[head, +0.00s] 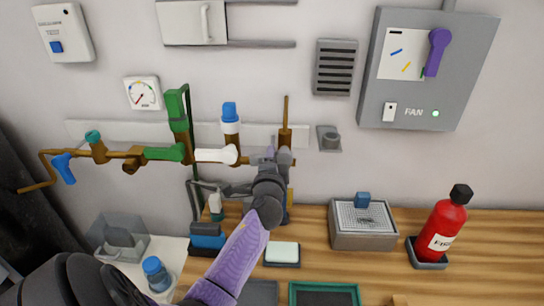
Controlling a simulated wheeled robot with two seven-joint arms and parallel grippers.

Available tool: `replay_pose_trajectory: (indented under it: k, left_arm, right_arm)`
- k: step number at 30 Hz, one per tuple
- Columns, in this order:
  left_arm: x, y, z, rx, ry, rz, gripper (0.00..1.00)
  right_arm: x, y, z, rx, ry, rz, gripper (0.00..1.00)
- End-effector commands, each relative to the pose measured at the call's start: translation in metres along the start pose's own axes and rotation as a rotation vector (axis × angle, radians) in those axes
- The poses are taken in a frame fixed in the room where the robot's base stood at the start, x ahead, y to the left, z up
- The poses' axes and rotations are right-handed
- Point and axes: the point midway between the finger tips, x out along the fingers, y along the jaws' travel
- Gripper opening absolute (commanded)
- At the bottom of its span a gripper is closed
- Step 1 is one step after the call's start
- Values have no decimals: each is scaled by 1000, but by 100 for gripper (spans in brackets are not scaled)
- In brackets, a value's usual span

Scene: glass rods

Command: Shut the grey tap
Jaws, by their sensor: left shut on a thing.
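A brown pipe (203,161) runs along the wall with several coloured taps on it. The grey tap (285,156) is at the pipe's right end, below an upright brown stub. My left gripper (275,163) reaches up from below, its arm in a purple sleeve, and is shut on the grey tap's handle. The gripper hides most of the handle, so I cannot tell how it is turned. My right gripper is not in view.
A white tap handle (216,155) is just left of the gripper, with green handles (164,153) further left. Below are a wooden bench (320,225), a white block (282,252), a grey box (362,239) and a red extinguisher (444,229). A fan panel (466,65) hangs at right.

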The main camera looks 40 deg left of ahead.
Motion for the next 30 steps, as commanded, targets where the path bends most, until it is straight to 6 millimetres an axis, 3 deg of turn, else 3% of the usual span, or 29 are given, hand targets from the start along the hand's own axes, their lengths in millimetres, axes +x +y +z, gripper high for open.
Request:
replay_pose_trajectory:
  k: [12,27,28,30]
  left_arm:
    - [0,-4,-1,149,2,2,0]
    - [0,-3,-1,168,2,2,0]
    - [0,-3,-1,167,2,2,39]
    - [0,-3,-1,167,2,2,54]
  right_arm:
    - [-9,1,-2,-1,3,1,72]
    - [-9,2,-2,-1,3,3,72]
    - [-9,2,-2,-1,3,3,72]
    - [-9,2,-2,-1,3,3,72]
